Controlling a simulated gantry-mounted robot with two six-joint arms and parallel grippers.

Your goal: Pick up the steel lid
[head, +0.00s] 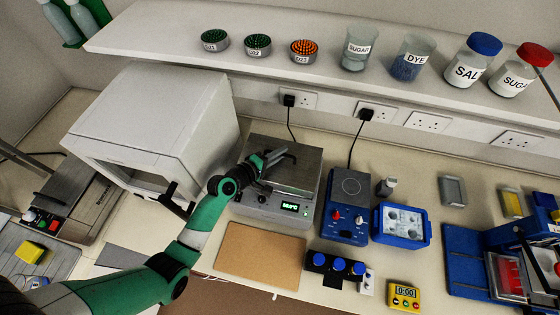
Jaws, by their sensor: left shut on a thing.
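The steel lid (303,176) is a flat grey metal plate on top of the water bath (268,209), a pale box with a lit green display on its front. My left gripper (279,157) is over the lid's left and middle part, shut on the lid. The fingers hide the place they grip. I cannot tell whether the lid rests on the bath or is slightly raised. My right gripper is not in view.
A white box-shaped machine (165,120) stands left of the bath. A blue hotplate (346,205) is close on its right, with a blue tray (402,226) beyond. A brown board (259,254) lies flat in front. The shelf (330,75) overhangs behind.

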